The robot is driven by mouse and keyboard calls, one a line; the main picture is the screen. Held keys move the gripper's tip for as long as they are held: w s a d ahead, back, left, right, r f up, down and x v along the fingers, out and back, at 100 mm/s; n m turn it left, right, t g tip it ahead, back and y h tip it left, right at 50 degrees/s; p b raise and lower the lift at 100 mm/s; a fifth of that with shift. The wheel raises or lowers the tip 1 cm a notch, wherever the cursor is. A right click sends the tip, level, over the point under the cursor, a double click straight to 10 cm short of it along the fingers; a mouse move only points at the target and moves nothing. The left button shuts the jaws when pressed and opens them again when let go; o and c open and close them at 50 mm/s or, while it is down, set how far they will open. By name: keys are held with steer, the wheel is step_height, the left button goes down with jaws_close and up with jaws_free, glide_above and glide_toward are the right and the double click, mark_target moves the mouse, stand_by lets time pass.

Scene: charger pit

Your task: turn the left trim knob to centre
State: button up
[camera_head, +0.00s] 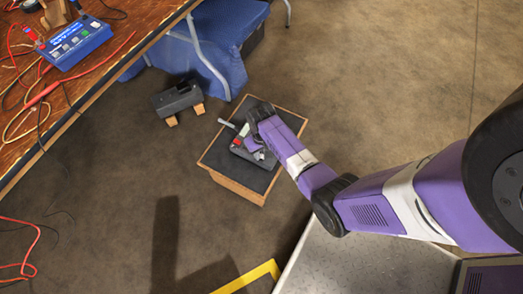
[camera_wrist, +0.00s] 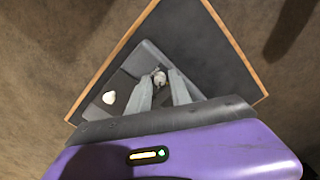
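A grey and dark control unit (camera_head: 246,154) with small red and pale parts sits on a dark-topped wooden box, partly covered by my arm. In the wrist view the unit (camera_wrist: 150,53) lies tilted across the picture. A small pale grey knob (camera_wrist: 160,78) shows between the tips of my gripper (camera_wrist: 161,84). The fingers stand on either side of it; whether they touch it is too small to tell. A whitish rounded part (camera_wrist: 109,97) is on the unit's dark face to the left. Which of these is the left trim knob I cannot tell. The knob's pointer is not readable.
The box's dark top (camera_wrist: 205,45) has bare room around the unit. Behind it a dark device on wooden feet (camera_head: 178,100) stands on the floor. A workbench with cables and a blue instrument (camera_head: 76,43) is at upper left. A yellow floor line (camera_head: 248,277) runs in front.

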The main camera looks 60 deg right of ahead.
jaws_close()
steer(key=shift+n, duration=0.3)
steer(key=n+p, duration=0.2)
steer(key=n, duration=0.1)
steer(key=shift+r+n+p, duration=0.1)
steer(key=shift+n+p, duration=0.2)
steer(key=n+p, duration=0.1)
steer(key=n, duration=0.4)
steer(key=shift+p, duration=0.35)
jaws_free()
